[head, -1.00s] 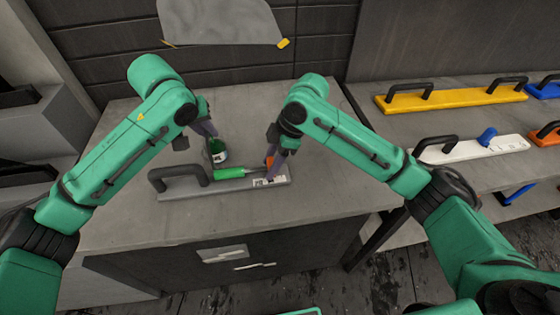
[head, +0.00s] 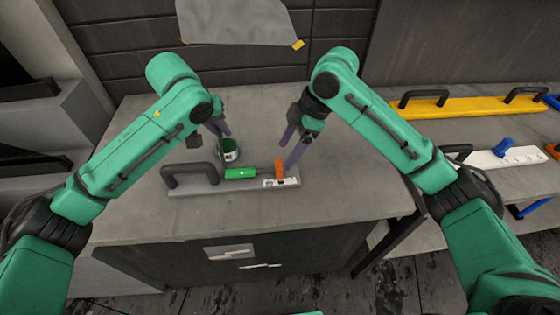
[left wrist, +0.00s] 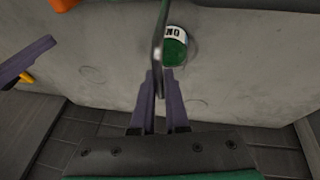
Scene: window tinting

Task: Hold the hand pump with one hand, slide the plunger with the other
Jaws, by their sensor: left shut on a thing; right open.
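The hand pump looks like a grey bar (head: 222,188) with a black handle (head: 190,169), a green cylinder (head: 240,173) and an upright orange part (head: 279,168) at its right end. It lies on the grey worktop. My left gripper (head: 224,131) is above and behind the bar, beside a green can (head: 230,153) with a white label. In the left wrist view, my left gripper (left wrist: 158,85) is shut on a thin grey strip (left wrist: 159,45) in front of the can (left wrist: 176,48). My right gripper (head: 287,158) is open, close behind the orange part; contact is unclear.
A second bench at right holds a yellow bar (head: 440,108) with black handles and a white bar (head: 515,158) with a blue knob (head: 504,146). A grey sheet (head: 235,22) is near the back wall. The worktop (head: 330,200) right of the bar is clear.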

